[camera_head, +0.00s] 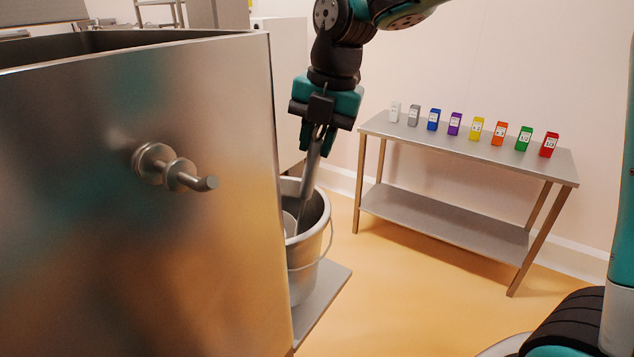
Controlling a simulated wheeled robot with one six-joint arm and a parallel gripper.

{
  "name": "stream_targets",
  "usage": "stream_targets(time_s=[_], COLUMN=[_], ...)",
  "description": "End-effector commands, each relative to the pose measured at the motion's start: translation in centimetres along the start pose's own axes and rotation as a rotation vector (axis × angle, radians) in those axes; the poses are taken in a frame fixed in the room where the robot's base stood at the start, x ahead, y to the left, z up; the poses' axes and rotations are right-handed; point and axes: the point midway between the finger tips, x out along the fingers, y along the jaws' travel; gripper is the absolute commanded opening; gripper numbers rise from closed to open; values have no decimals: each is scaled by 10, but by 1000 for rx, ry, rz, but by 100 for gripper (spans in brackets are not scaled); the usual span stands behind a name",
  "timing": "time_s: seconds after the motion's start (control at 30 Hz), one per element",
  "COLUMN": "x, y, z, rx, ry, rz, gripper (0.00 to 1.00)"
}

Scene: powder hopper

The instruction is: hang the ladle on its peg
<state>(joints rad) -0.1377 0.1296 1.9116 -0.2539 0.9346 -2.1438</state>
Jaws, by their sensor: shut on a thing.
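My gripper (319,138) points down above the metal bucket and is shut on the upper end of the ladle (310,178). The ladle's grey handle runs down, slightly tilted, into the bucket (312,255). Its lower end is inside the bucket, partly hidden by the rim and the hopper's edge. The peg (190,180) is a metal rod with round collars and an upturned tip. It sticks out from the side of the steel hopper (80,230), left of my gripper, and is bare.
The bucket stands on a low grey shelf (325,290) beside the hopper. A steel table (455,145) at the back right carries several coloured, labelled boxes (477,128). The yellow floor between is clear. Hopper's right edge is close to the bucket.

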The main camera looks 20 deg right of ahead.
Motion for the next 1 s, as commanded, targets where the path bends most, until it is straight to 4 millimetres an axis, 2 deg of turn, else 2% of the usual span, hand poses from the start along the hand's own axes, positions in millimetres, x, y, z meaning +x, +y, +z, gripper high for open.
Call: stream_targets(time_s=[0.1,0.2,0.37,0.6,0.97,1.0], x=[25,39,52,82,88,87], y=[-6,-9,-11,-18,-19,-19], z=[-1,0,0,0,0,0], rx=[0,1,0,1,0,0], ry=[4,1,1,2,-1,-1], rz=[-4,-2,-1,-2,1,1], gripper=[0,0,0,0,0,33])
